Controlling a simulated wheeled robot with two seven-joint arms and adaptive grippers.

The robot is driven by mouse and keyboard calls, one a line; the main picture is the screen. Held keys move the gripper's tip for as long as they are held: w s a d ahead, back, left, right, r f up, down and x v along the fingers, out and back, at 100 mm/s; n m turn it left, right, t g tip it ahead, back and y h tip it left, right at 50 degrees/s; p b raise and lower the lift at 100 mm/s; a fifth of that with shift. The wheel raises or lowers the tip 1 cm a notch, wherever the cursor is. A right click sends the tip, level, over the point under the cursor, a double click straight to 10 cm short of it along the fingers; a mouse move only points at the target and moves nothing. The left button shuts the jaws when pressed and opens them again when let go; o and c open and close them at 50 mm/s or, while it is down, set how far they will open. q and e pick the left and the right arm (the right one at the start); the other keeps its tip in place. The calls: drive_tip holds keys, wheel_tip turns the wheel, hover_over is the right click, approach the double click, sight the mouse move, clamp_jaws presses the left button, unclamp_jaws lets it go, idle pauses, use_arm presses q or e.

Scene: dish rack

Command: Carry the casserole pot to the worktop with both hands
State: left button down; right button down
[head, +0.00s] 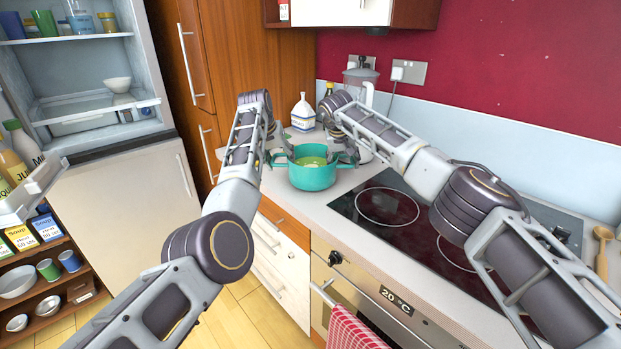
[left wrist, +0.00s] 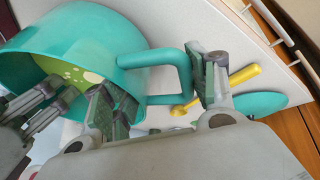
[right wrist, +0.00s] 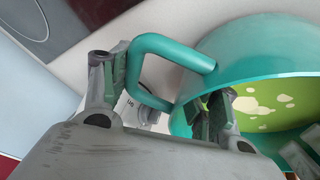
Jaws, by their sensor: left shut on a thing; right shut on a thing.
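The casserole pot (head: 312,177) is teal, with pale green contents with light spots, and is upright at the worktop (head: 345,183) left of the hob. I cannot tell whether its base touches the surface. The pot also shows in the left wrist view (left wrist: 75,35) and the right wrist view (right wrist: 255,60).
The black hob (head: 385,205) lies right of the pot. A white bottle (head: 302,115) and a blender (head: 360,85) stand behind. A teal disc (left wrist: 252,103) and a yellow utensil (left wrist: 243,75) lie near the left handle. An open fridge (head: 90,90) stands left.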

use_arm(q)
drive_tip(key=shift+f+b, duration=0.25)
drive_tip(key=shift+b, duration=0.15)
use_arm(e)
drive_tip(key=shift+w+d+f, duration=0.15)
drive_tip(key=shift+d+f, duration=0.3)
drive_tip(key=shift+d, duration=0.1)
use_arm(q)
drive_tip(key=c, duration=0.8)
unclamp_jaws()
drive_tip(key=shift+s+a+f, duration=0.1)
use_arm(e)
drive_tip(key=c, duration=0.7)
unclamp_jaws()
use_arm(q)
drive_tip(key=o, duration=0.3)
use_arm(e)
drive_tip(key=o, duration=0.3)
drive_tip(key=shift+a, duration=0.15)
drive_tip(key=shift+a+r, duration=0.1)
drive_tip(key=shift+a, duration=0.1)
use_arm(q)
drive_tip(key=shift+v, duration=6)
use_arm(e)
drive_tip(key=shift+s, duration=0.2)
drive_tip(key=shift+v, duration=6)
